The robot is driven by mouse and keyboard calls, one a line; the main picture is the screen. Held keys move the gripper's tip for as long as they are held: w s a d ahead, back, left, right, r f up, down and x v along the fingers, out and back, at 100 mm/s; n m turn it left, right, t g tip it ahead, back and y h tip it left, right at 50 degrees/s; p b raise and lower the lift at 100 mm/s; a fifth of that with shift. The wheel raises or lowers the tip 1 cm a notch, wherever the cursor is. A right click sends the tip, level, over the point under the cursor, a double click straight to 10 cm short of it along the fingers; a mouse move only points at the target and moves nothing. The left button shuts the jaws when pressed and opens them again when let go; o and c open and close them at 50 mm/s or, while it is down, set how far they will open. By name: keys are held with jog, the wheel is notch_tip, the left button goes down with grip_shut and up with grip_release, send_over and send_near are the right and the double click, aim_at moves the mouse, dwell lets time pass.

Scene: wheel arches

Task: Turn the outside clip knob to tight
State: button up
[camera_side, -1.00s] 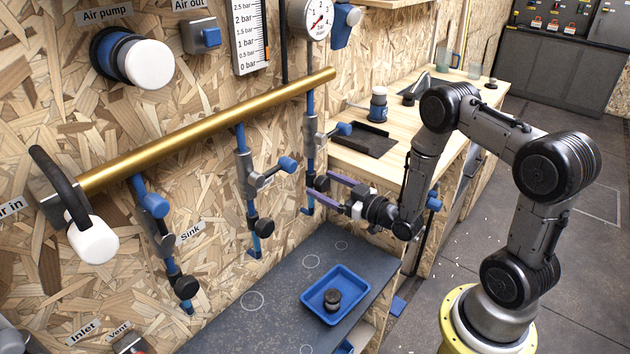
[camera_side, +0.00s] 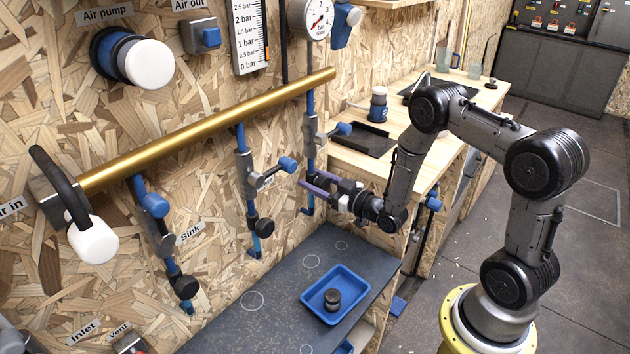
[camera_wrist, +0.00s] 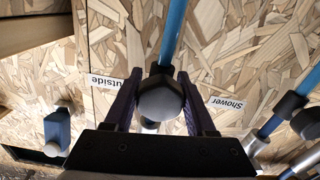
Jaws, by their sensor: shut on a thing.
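The outside clip knob (camera_wrist: 160,98) is a dark faceted knob on the blue pipe (camera_wrist: 174,32) beside the "Outside" label (camera_wrist: 115,83) in the wrist view. My gripper (camera_wrist: 158,78) is shut on it, one purple finger on each side. In the side view, my gripper (camera_side: 313,181) reaches from the right to the rightmost pipe (camera_side: 310,155) under the brass bar. The fingers hide the knob there, and I cannot read its turn or how tight the clip is.
The neighbouring pipe with a blue-ended handle (camera_side: 288,165) and a black knob (camera_side: 265,228) stands close to the left. The brass bar (camera_side: 210,128) runs above. A blue tray (camera_side: 310,301) with a dark part sits below on the grey bench.

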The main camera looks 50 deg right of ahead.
grip_shut()
jog(key=shift+m, duration=2.4)
jog(key=o, duration=1)
grip_release()
jog(key=shift+o, duration=0.2)
jog(key=shift+s, duration=0.1)
jog(key=s, duration=1.3)
jog(key=shift+s, duration=0.35)
